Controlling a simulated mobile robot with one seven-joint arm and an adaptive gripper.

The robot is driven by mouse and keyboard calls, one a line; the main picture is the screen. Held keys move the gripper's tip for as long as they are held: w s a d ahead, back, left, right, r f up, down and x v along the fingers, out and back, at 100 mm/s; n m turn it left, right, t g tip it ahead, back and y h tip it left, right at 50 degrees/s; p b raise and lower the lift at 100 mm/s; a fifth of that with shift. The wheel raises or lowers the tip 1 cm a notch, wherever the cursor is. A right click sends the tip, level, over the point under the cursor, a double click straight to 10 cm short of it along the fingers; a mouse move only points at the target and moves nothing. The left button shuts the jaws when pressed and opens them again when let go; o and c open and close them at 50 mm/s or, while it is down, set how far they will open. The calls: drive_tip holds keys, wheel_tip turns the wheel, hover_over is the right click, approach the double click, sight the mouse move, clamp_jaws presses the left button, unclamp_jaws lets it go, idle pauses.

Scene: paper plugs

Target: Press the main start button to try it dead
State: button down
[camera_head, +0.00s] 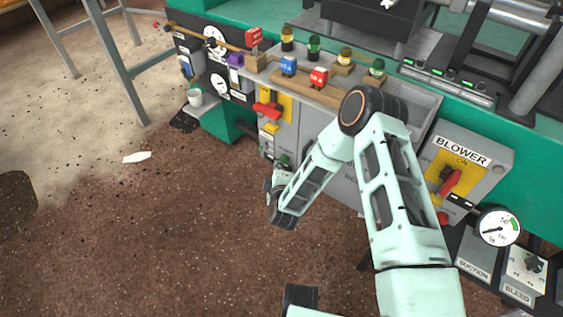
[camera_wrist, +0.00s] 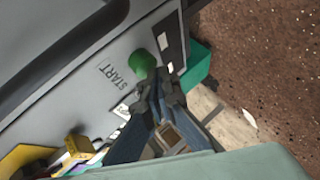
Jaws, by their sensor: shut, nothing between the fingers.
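The green start button (camera_wrist: 141,64) sticks out of a grey panel (camera_wrist: 75,82) beside the word START in the wrist view. In the head view the green button (camera_head: 284,160) shows just above my gripper (camera_head: 279,180), partly hidden by it. My gripper (camera_wrist: 160,88) is shut and empty. Its dark fingertips are right at the button's edge in the wrist view; I cannot tell whether they touch it. Whether the button is pushed in cannot be told.
A red switch handle (camera_head: 266,109) on a yellow plate is on the same cabinet, above the button. A blower box (camera_head: 461,165) with a red handle stands at right. Coloured tagged blocks line a shelf above. The brown floor (camera_head: 150,220) at left is mostly clear.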

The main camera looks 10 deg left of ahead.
drive_tip(key=shift+w+d, duration=0.15)
drive_tip(key=shift+w, duration=0.2)
idle(0.3)
drive_tip(key=shift+s, duration=0.1)
drive_tip(key=shift+s+a, duration=0.35)
drive_tip(key=shift+s, duration=0.45)
drive_tip(key=s, duration=0.1)
drive_tip(key=s+a, duration=0.1)
drive_tip(key=s, duration=0.1)
drive_tip(key=s+a, duration=0.1)
drive_tip(key=shift+s+p, duration=0.35)
drive_tip(key=shift+p, duration=0.05)
idle(0.6)
